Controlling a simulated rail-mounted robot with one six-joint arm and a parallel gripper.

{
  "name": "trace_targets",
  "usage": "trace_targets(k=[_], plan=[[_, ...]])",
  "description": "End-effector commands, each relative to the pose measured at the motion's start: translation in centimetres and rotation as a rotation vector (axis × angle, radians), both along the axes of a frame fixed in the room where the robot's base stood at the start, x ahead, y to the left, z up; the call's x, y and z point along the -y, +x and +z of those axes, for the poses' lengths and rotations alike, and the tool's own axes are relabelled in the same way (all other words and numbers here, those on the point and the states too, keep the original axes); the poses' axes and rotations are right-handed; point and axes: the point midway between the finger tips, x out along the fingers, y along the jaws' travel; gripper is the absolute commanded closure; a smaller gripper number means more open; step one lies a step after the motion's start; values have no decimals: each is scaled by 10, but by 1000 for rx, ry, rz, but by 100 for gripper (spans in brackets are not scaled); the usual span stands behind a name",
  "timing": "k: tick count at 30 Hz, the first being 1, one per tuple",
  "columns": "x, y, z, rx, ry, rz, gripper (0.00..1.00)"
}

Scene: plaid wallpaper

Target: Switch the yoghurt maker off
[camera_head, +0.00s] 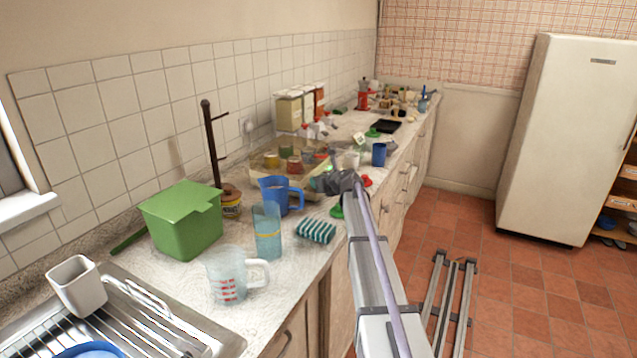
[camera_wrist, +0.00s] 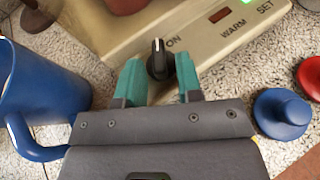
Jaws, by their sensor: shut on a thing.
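The yoghurt maker is a beige box whose front panel (camera_wrist: 208,48) fills the top of the wrist view; in the head view its body (camera_head: 262,160) stands on the counter with several jars in it. Its black knob (camera_wrist: 158,58) has a white line near its top, just left of the word ON. My gripper (camera_wrist: 159,72) has its two teal fingers shut on the knob, one at each side. In the head view my gripper (camera_head: 326,182) is at the yoghurt maker's near right corner; the knob is hidden there.
A blue jug (camera_head: 280,194) stands close left of my gripper; its handle (camera_wrist: 35,145) shows in the wrist view. A blue knob-like thing (camera_wrist: 282,112) and a red one (camera_wrist: 310,77) lie to the right.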

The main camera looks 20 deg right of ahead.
Motion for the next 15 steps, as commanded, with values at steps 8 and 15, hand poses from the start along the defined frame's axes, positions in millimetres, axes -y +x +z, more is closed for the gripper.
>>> trace_targets(k=[8,15], plan=[[9,5,0,1,1,258,91],[13,8,0,1,0,478,91]])
